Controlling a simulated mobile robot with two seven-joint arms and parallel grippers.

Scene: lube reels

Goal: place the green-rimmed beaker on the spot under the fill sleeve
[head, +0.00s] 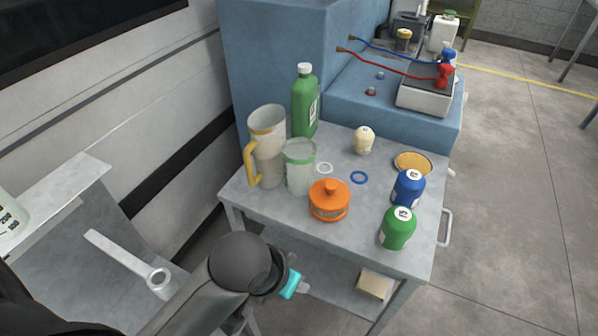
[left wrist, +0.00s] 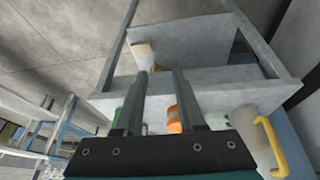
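The green-rimmed beaker (head: 300,170) stands upright and clear-walled on the cart top, between the yellow-handled jug and the orange lidded pot. In the left wrist view, a greenish patch beside the jug may be part of it. A flat pale arm with a ring at its end (head: 158,280), perhaps the fill sleeve, juts out at the lower left; the spot under it is hidden. My left gripper (left wrist: 160,74) is open and empty, low in front of the cart and apart from the beaker. In the head view its fingers are mostly hidden. My right gripper is not in view.
Close to the beaker are the jug (head: 267,160), green bottle (head: 304,105), orange pot (head: 330,203) and white ring (head: 324,168). A box (head: 374,284) sits on the lower shelf.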

